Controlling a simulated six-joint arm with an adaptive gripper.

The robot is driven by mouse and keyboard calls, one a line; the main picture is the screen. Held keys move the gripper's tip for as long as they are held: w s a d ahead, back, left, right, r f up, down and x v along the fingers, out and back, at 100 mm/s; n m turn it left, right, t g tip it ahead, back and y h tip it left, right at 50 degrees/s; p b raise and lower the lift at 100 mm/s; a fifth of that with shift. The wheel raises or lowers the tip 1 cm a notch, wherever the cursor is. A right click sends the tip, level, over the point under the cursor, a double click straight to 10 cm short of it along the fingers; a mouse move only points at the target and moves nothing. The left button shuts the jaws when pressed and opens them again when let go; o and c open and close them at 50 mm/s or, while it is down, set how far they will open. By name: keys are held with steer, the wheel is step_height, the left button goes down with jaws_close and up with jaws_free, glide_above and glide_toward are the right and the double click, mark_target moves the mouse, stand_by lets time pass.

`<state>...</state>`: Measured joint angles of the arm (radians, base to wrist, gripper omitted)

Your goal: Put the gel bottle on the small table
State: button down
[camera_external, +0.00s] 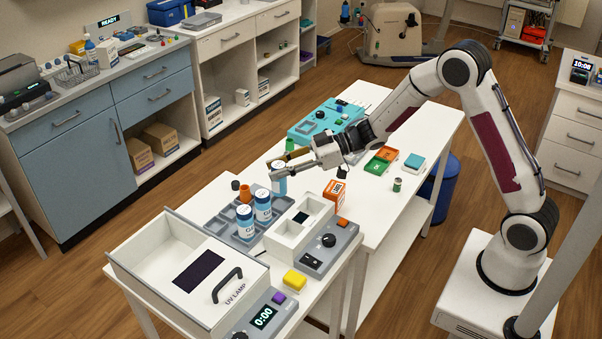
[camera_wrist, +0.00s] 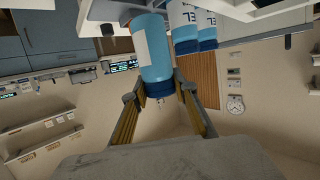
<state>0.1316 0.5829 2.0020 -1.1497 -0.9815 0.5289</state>
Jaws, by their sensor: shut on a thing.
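My gripper (camera_external: 280,169) is shut on a gel bottle (camera_external: 279,184), a blue-and-white bottle with a blue cap. In the wrist view the held bottle (camera_wrist: 154,55) sits between the two fingers (camera_wrist: 160,92), gripped near its cap. Two similar bottles stand upright in the grey compartment tray: one (camera_external: 263,206) just below the held one, another (camera_external: 245,221) to its left. In the wrist view they show beside the held bottle, with part of a label reading "EL" (camera_wrist: 184,22). A white table (camera_external: 400,205) runs under the arm; I cannot tell which surface is the small table.
A UV lamp case (camera_external: 150,250) fills the front. A teal device (camera_external: 325,121) stands behind.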

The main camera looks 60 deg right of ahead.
mark_target(280, 181)
steer(key=shift+f, duration=2)
steer(key=shift+f, duration=0.3)
steer(key=c, duration=1.5)
jaws_free()
steer(key=shift+v, duration=6)
steer(key=shift+d+r, duration=0.1)
